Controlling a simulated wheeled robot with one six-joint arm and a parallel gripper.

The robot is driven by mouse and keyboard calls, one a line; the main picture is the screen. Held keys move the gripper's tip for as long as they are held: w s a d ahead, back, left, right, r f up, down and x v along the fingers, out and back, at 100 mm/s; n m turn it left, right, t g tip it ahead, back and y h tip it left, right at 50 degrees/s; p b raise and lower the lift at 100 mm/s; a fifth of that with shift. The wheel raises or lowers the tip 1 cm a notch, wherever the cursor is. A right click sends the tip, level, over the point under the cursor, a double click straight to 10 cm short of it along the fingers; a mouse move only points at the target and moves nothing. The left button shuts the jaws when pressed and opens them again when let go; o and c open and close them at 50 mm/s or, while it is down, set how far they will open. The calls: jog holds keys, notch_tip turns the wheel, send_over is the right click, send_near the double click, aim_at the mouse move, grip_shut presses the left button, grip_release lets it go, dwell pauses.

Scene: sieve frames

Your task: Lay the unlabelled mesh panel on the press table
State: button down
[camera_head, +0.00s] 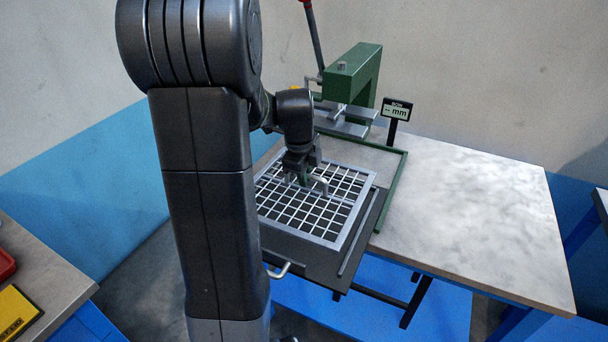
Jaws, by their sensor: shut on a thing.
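The mesh panel (348,217) is a square light-grey frame with a white grid. It lies about level over the near left part of the press table (470,210), and no label shows on it. My gripper (304,180) is above the panel's far left part, pointing down, and is shut on it near a small light handle. The fingertips are small and partly hidden. A dark flat tray (373,222) shows under the panel's right side. I cannot tell whether the panel touches the tray. My arm hides the panel's left edge.
A green press (358,75) with a red-tipped lever stands behind the panel. A small "mm" display (397,110) stands beside it. A green rail (394,190) runs right of the tray. The table's right half is clear. Another bench with a yellow item (15,312) is at lower left.

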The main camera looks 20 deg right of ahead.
aim_at(303, 189)
jog(key=shift+f, duration=0.1)
jog(key=shift+f+b, duration=2.75)
jog(key=shift+f, duration=0.4)
jog(key=c, duration=1.4)
grip_release()
jog(key=shift+o, duration=0.2)
notch_tip(303, 189, up, 14)
jog(key=s+a, duration=0.1)
jog(key=a, duration=0.1)
jog(key=shift+s+f, duration=0.25)
jog(key=shift+s, duration=0.1)
